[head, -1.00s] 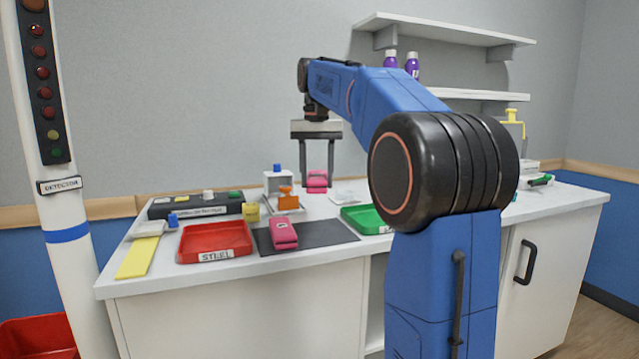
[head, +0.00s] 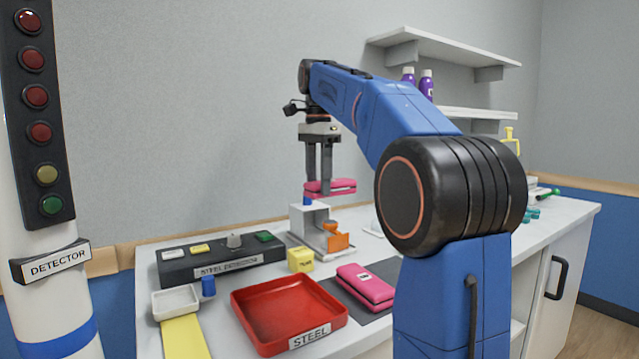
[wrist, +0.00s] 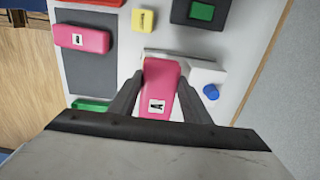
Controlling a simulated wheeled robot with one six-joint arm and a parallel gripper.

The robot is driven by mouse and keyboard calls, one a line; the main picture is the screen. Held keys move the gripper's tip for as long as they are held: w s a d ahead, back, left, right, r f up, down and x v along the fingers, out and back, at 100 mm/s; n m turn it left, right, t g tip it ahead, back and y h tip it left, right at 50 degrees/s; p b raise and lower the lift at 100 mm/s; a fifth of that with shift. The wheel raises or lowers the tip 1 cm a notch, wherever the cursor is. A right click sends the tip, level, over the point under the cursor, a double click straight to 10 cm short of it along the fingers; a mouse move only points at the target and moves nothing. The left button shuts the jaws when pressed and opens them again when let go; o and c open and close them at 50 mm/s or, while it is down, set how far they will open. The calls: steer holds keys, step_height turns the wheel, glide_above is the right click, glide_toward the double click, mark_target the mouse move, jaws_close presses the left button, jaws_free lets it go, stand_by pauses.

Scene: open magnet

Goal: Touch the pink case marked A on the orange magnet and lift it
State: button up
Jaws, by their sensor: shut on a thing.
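My gripper (head: 318,178) is shut on a pink case (head: 333,187) and holds it up in the air, above and behind the white stand. The wrist view shows the pink case (wrist: 159,82) between the two fingers (wrist: 165,98), with a white label and a dark mark that looks like an A. The orange magnet (head: 335,239) is on the front of the white stand (head: 311,218), below the case and apart from it.
Another pink case (head: 372,279) lies on the dark mat (head: 327,287). A red STEEL tray (head: 260,304), a yellow block (head: 300,260) and a dark detector box (head: 180,268) stand near it. Shelves (head: 440,42) hang at upper right.

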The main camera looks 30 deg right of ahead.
mark_target(319, 198)
steer(key=shift+f, duration=2.95)
steer(key=shift+f, duration=0.5)
steer(key=shift+r, duration=1.15)
stand_by(1.2)
steer(key=shift+r, duration=3.15)
